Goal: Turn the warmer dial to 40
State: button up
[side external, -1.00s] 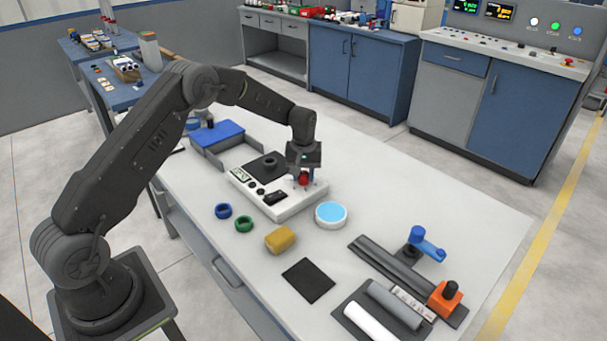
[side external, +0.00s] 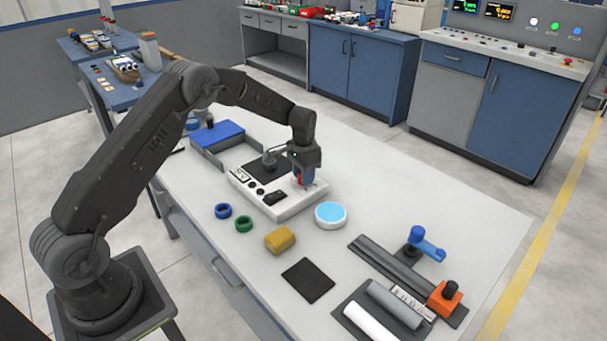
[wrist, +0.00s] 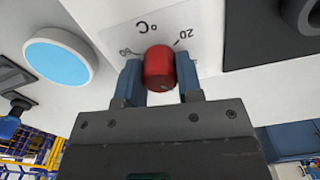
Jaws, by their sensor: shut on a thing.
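The warmer (side external: 285,208) is a white box on the table with a black plate on top and small controls along its front. Its red dial (wrist: 159,68) sits between the two blue fingers of my gripper (wrist: 160,83) in the wrist view. My gripper (side external: 304,183) is shut on the dial, and a little red shows there in the side view. Around the dial, the wrist view shows an upside-down °C mark, a 20 at the right and a partly blurred number at the left. I cannot read the dial's pointer.
A white round dish with a blue top (side external: 331,214) stands close to the warmer's right. A blue ring (side external: 223,211), a green ring (side external: 243,224) and a yellow block (side external: 280,239) lie in front.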

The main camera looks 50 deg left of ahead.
jog(key=m, duration=0.6)
jog(key=shift+m, duration=0.3)
dwell(0.4)
jog(key=o, duration=0.9)
jog(key=shift+r, duration=0.1)
notch_tip(320, 180, up, 14)
jog(key=shift+f, duration=0.15)
